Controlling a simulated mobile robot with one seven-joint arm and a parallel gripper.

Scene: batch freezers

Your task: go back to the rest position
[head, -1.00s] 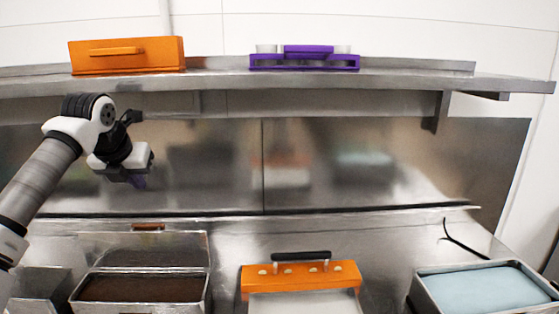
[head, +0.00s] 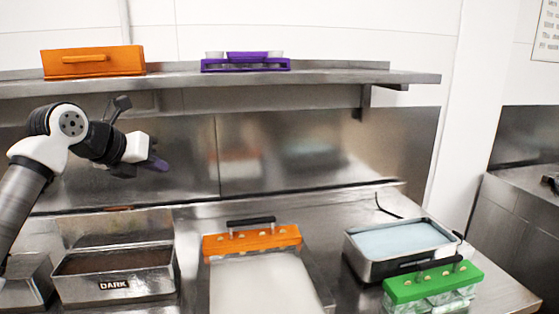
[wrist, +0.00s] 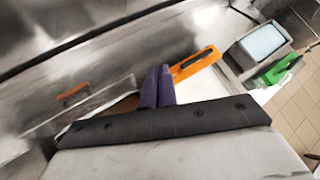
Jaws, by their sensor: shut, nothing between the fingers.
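My gripper (head: 157,163) is raised at the left of the head view, in front of the steel back wall and below the shelf. Its purple fingers point right and are shut with nothing between them. In the wrist view the two purple fingers (wrist: 157,87) lie together. Beyond them lie the orange-handled lid (wrist: 195,65), the container with light blue contents (wrist: 263,42) and the green-handled piece (wrist: 281,68). The gripper touches none of these.
The steel shelf (head: 340,78) above carries an orange box (head: 93,62) and a purple holder (head: 245,65). On the counter stand a pan labelled DARK (head: 115,286), the orange-handled lid (head: 252,241), a pale blue pan (head: 403,240) and a green-handled piece (head: 433,287). Floor shows at right.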

